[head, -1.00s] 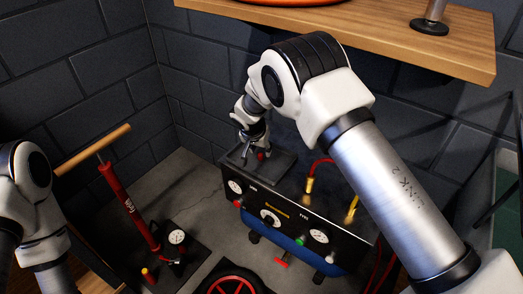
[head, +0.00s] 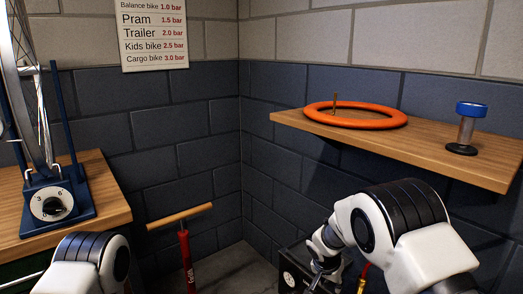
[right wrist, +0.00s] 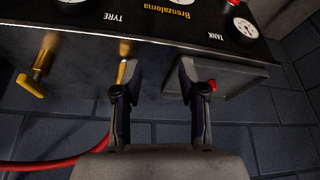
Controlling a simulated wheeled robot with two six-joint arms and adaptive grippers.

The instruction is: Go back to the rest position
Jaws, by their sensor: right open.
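My right gripper (right wrist: 158,85) is open in the right wrist view, its two dark fingers apart with nothing between them. It is in front of the black compressor panel (right wrist: 120,42), which appears upside down there. In the head view my right arm comes in from the lower right and reaches down toward the compressor (head: 290,278), which is mostly cut off by the bottom edge and covered by the arm. My left arm shows only as a white link at the lower left; its gripper is out of frame.
A wooden shelf (head: 430,160) with an orange ring (head: 385,121) and a blue-capped cylinder (head: 466,128) is above my right arm. A red pump (head: 187,262) stands in the corner. A wooden bench (head: 95,190) with a blue stand (head: 78,212) is at left. A red hose (right wrist: 50,164) lies near the gripper.

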